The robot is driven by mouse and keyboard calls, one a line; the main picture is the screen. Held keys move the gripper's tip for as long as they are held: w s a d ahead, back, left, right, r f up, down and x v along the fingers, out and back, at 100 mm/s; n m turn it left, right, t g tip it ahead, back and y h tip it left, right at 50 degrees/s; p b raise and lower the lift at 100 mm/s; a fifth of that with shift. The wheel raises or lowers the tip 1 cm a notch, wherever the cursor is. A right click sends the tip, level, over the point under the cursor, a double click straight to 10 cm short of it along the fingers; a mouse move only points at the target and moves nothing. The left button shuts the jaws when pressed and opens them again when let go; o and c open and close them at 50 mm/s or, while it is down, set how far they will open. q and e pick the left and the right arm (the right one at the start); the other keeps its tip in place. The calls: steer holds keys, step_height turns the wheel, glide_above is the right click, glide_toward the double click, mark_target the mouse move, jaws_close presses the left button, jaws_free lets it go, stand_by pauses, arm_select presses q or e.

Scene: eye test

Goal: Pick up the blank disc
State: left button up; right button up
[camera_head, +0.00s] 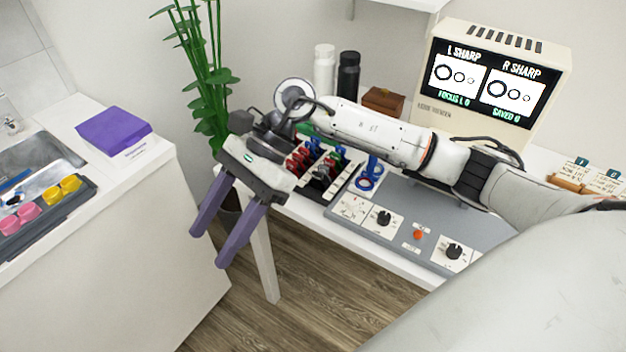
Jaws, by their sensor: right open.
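My right gripper (212,246) is open and empty, its two purple fingers pointing down over the gap between the white counter and the desk. Behind its wrist, a black rack (345,172) on the desk holds several handled discs, among them red ones (299,160) and black ones (322,174). Blue ring-shaped lenses (369,177) stand just right of the rack. My right arm and gripper hide part of the rack. I cannot tell which disc, if any, is the blank one. My left gripper is not in view.
A grey control panel (395,222) with knobs and a monitor (490,88) are on the desk. A white and a black bottle (348,75) and a brown box (383,101) stand behind my arm. The left counter holds a purple box (114,131) and a dark tray (85,200). A plant (205,75) stands between.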

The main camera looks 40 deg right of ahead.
steer(key=w+d+r+n+h, duration=0.1)
steer(key=w+d+h, duration=0.1)
steer(key=d, duration=0.5)
steer(key=w+d+r+t+h, duration=0.1)
steer(key=d+h, duration=0.3)
steer(key=d, duration=0.4)
steer(key=w+d+r+n+h, duration=0.1)
steer(key=w+d+r+h, duration=0.1)
steer(key=d, duration=0.5)
steer(key=shift+w+d+r+n+t+h, duration=0.15)
steer(key=shift+r+t+h, duration=0.05)
steer(key=shift+r+h, duration=0.15)
steer(key=shift+w+d+r+n+t+h, duration=0.1)
steer(key=shift+w+r+n+t+h, duration=0.1)
steer(key=shift+r+h, duration=0.15)
glide_above(317, 173)
step_height(317, 173, down, 4)
steer(key=shift+f+p, duration=0.15)
steer(key=shift+p, duration=0.15)
steer(key=shift+f+p, duration=0.45)
steer(key=shift+f, duration=2.35)
steer(key=shift+c, duration=0.6)
steer(key=c, duration=1)
